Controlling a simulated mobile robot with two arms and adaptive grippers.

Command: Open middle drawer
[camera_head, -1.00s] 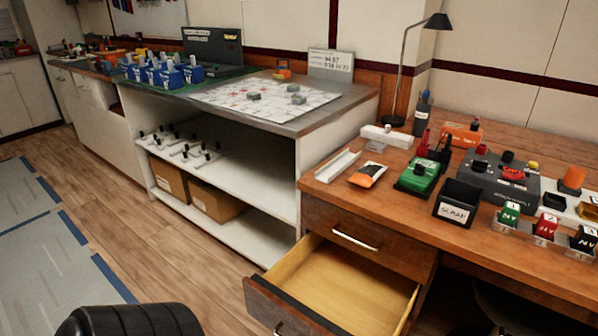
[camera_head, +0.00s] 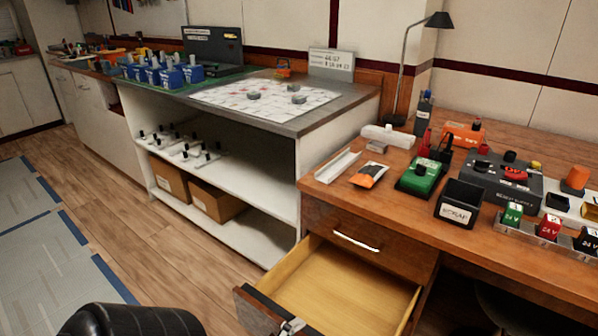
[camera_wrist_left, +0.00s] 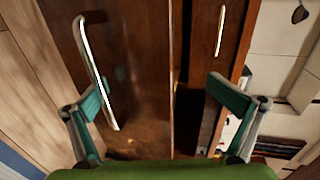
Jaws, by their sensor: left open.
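The middle drawer (camera_head: 350,285) of the wooden desk stands pulled out, its pale yellow inside empty. Its dark front is partly cut off by the bottom of the head view, with a bit of metal handle (camera_head: 291,327) at the edge. In the left wrist view the brown drawer front (camera_wrist_left: 135,60) fills the middle, with its long metal handle (camera_wrist_left: 92,65) at the left. My left gripper (camera_wrist_left: 158,88) is open, its left finger beside the handle's lower part; I cannot tell whether they touch. My right gripper is not in view.
The shut top drawer with its handle (camera_head: 356,242) is just above the open one. A white shelf unit (camera_head: 270,180) stands to the left. The desktop holds a black scrap bin (camera_head: 459,203) and a green device (camera_head: 421,177). The wooden floor left of the drawer is clear.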

